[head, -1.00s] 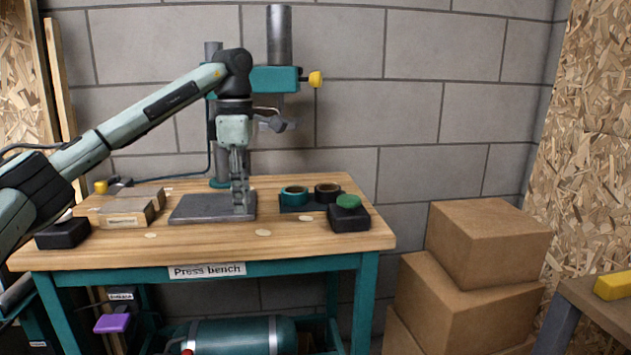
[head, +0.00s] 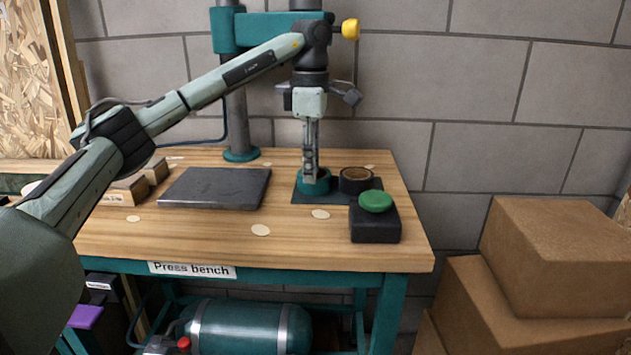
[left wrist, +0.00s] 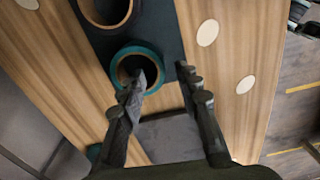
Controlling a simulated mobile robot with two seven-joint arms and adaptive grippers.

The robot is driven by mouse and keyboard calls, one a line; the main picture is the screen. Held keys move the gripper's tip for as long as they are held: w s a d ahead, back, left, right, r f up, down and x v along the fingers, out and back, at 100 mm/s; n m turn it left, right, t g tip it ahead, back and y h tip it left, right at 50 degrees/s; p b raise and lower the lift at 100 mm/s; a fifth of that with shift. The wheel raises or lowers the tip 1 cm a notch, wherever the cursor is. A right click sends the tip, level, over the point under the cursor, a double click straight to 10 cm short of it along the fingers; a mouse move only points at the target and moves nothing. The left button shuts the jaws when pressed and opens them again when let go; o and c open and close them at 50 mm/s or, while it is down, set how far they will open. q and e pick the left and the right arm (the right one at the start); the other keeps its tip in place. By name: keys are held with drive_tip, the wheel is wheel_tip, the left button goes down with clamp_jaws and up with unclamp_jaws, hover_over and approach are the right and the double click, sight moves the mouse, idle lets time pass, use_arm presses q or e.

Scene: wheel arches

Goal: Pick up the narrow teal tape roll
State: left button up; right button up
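The teal tape roll (head: 323,187) lies flat on a dark mat on the press bench, just left of a black roll with a brown core (head: 356,181). My left gripper (head: 311,177) points straight down at the teal roll, and its fingers hide part of it. In the left wrist view the gripper (left wrist: 160,74) is open with a clear gap between the fingers. One fingertip overlaps the hole of the teal roll (left wrist: 158,66); the other is beyond its outer edge, over the mat. Whether either finger touches the roll cannot be told. My right gripper is not in view.
A black box with a green button (head: 375,222) stands at the bench's front right. A dark flat plate (head: 214,188) lies left of the rolls. Cardboard boxes (head: 560,255) stand right of the bench. The bench front is mostly clear.

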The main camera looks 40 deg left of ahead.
sight(323, 185)
use_arm(q)
wheel_tip(323, 185, down, 4)
drive_tip(key=shift+d+r, duration=0.1)
drive_tip(key=shift+r, duration=0.1)
clamp_jaws()
